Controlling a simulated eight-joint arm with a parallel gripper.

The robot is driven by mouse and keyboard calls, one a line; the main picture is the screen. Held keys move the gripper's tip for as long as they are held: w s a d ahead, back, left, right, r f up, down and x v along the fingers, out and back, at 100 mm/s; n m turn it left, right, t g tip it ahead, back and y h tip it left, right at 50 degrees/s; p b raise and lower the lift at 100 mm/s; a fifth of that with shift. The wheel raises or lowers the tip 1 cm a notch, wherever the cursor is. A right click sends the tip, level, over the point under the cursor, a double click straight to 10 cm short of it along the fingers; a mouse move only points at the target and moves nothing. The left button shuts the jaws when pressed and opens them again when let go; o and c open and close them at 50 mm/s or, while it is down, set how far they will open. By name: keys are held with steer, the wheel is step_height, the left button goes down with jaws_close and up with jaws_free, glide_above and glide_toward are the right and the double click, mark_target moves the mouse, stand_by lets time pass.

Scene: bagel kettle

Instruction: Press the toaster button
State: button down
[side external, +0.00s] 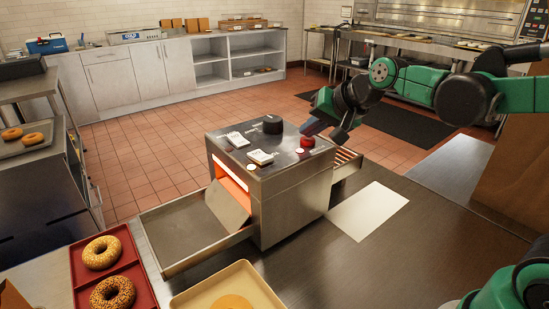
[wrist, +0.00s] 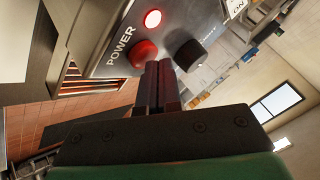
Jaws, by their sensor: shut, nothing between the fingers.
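The toaster (side external: 285,205) is a steel box on the counter with a glowing orange slot at its front. A round red button (side external: 307,142) sits on its top panel. The red button (wrist: 142,53) also shows in the wrist view, beside the word POWER and below a lit red lamp (wrist: 153,19). My gripper (side external: 312,128) is over the far right part of the toaster top, close to the red button. In the wrist view its fingers (wrist: 160,66) are together and empty, with the tips between the red button and a black knob (wrist: 190,53). I cannot tell whether they touch.
A steel chute tray (side external: 190,238) extends from the front. A red tray (side external: 125,265) with bagels and a tan tray (side external: 262,280) stand nearer.

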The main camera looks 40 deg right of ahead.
mark_target(311, 141)
steer(key=shift+f, duration=0.25)
steer(key=shift+r, duration=0.45)
steer(key=shift+r, duration=3.05)
steer(key=s+a+f+n+g, duration=0.1)
steer(key=s+f+n, duration=0.5)
steer(key=s+f, duration=0.3)
steer(key=shift+a+f+n+g+h, duration=0.3)
steer(key=shift+a+f+g+h, duration=0.05)
steer(key=shift+f+g+h, duration=0.05)
